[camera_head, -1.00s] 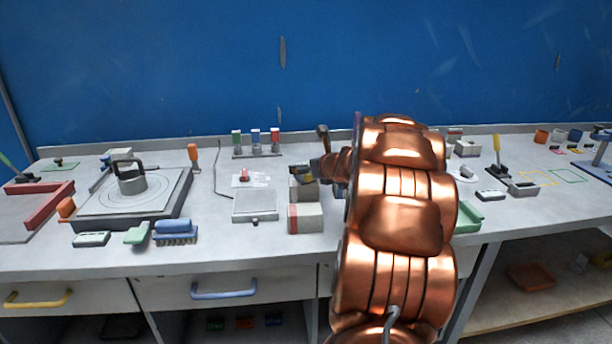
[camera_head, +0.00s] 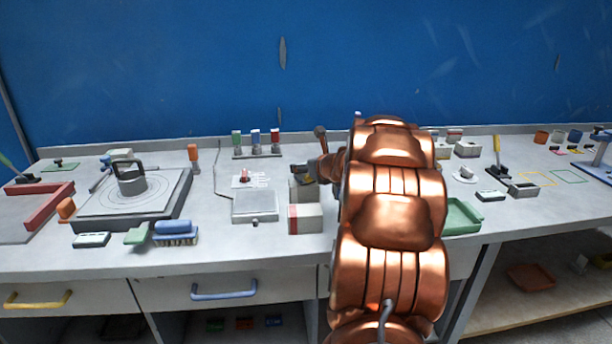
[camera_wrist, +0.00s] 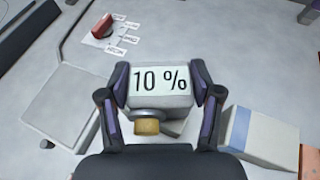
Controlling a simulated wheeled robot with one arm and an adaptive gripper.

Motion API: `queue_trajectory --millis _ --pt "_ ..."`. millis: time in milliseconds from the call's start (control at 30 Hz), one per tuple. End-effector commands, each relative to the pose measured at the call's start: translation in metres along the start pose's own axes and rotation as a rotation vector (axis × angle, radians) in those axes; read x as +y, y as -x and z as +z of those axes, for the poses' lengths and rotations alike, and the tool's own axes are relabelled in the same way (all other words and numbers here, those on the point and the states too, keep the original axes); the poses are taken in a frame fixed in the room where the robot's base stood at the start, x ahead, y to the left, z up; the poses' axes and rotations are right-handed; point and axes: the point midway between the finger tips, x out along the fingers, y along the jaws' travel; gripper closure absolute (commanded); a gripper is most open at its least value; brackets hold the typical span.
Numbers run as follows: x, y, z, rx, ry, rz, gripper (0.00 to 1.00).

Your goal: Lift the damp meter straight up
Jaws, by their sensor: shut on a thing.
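The damp meter (camera_wrist: 160,84) is a pale grey box with a "10 %" display and a gold knob at its near end. In the wrist view my gripper (camera_wrist: 162,84) has a dark finger on each side of it and is shut on it. A grey block shows partly below the meter; whether they touch I cannot tell. In the head view my gripper (camera_head: 308,173) is above the grey block (camera_head: 303,190), and the meter is small and mostly hidden by the fingers.
A striped box (camera_head: 306,218) stands in front of the block. A flat grey plate (camera_head: 254,206) lies to the left, with a red piece (camera_head: 244,175) behind it. A rack of coloured bottles (camera_head: 256,142) stands at the back. A green tray (camera_head: 461,216) is right of my arm.

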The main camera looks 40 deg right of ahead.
Motion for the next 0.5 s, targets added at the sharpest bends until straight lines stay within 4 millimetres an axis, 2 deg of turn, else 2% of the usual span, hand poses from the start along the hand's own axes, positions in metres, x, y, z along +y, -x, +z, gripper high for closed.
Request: queue_trajectory --millis 33,300,500 --pt "-0.0001 0.0000 -0.0002 0.000 0.000 0.000 0.70" --pt "-0.0002 0.0001 0.0001 0.000 0.000 0.000 0.95" --pt "0.0000 0.0009 0.0023 -0.001 0.000 0.000 0.96"
